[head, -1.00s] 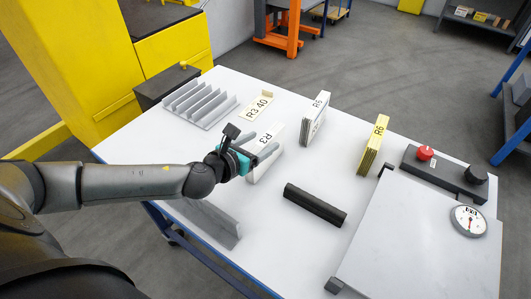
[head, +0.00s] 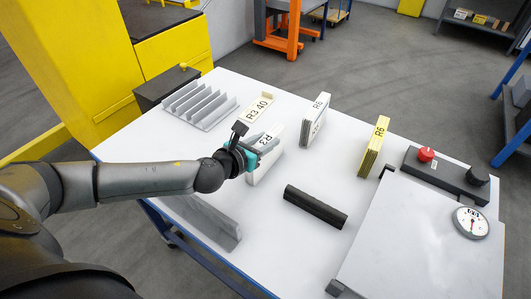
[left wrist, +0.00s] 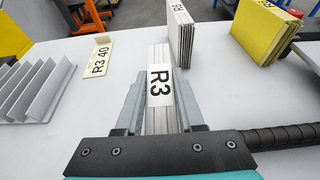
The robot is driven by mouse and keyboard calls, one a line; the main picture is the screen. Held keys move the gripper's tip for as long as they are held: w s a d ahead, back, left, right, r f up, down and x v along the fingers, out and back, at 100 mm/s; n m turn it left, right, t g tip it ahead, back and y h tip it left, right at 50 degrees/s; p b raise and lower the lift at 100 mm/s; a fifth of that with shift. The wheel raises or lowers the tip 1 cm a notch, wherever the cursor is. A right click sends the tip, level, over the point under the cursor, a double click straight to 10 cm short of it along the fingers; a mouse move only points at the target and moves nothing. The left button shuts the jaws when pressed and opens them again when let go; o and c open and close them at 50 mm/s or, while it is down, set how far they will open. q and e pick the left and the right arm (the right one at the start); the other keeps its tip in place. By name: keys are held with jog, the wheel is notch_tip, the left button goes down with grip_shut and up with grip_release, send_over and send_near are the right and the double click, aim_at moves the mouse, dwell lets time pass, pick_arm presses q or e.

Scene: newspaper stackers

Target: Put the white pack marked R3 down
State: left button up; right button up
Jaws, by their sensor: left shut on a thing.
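The white pack marked R3 (head: 266,150) stands on edge at the middle left of the white table. It also shows in the left wrist view (left wrist: 160,85), upright between the two fingers. My left gripper (head: 262,153) is shut on it from the near left side. In the left wrist view the fingers (left wrist: 158,108) lie along both sides of the pack. Whether the pack's lower edge touches the table is hard to tell. My right gripper is not in view.
A small sign reading R3 40 (head: 258,107) stands behind the pack. A grey slotted rack (head: 200,103) is at left. A white R6 pack (head: 314,119) and yellow R6 pack (head: 374,146) stand to the right. A black bar (head: 315,206) lies in front.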

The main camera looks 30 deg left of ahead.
pick_arm(q)
grip_shut()
jog(key=shift+r, duration=0.15)
